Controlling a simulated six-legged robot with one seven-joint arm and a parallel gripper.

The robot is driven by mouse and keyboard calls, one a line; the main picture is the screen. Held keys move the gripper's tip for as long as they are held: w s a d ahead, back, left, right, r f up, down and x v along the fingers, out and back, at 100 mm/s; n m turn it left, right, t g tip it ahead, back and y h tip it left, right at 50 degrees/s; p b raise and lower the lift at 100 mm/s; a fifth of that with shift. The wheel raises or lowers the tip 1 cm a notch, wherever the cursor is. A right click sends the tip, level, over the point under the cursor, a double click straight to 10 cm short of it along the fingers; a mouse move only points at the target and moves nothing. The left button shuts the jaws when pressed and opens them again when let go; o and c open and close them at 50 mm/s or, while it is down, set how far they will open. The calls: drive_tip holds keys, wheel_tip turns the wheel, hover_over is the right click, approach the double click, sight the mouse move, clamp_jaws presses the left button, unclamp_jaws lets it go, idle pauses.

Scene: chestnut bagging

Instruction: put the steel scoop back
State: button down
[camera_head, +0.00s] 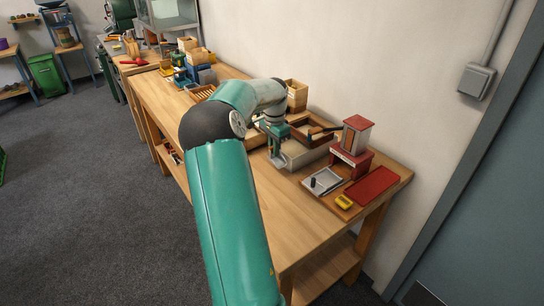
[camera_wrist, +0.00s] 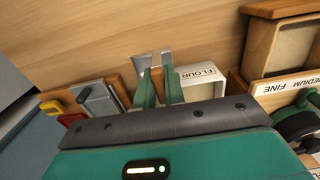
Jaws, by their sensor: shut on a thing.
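My gripper (camera_wrist: 157,72) is shut on a narrow thing, which I take to be the steel scoop; the fingers hide most of it, and its outline is not clear. In the head view my gripper (camera_head: 278,153) points down beside a pale bin (camera_head: 300,157) on the workbench. In the wrist view this bin (camera_wrist: 203,88) carries the label FLOUR and lies just right of the fingers. I cannot tell whether the held thing touches the bin or the bench.
A grey tray (camera_head: 331,179) with a black upright handle, a yellow item (camera_head: 344,202), a red mat (camera_head: 372,186) and a red-and-white mill (camera_head: 354,146) stand right of the bin. Wooden bins labelled FINE and MEDIUM (camera_wrist: 285,88) are close by. The front bench top (camera_head: 262,205) is clear.

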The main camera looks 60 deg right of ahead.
drive_tip(key=shift+w+d+f, duration=0.15)
drive_tip(key=shift+w+f, duration=0.25)
drive_tip(key=shift+f, duration=0.2)
drive_tip(key=shift+w+f, duration=0.15)
drive_tip(key=shift+f, duration=1.45)
drive_tip(key=shift+f, duration=0.15)
drive_tip(key=c, duration=1.5)
unclamp_jaws()
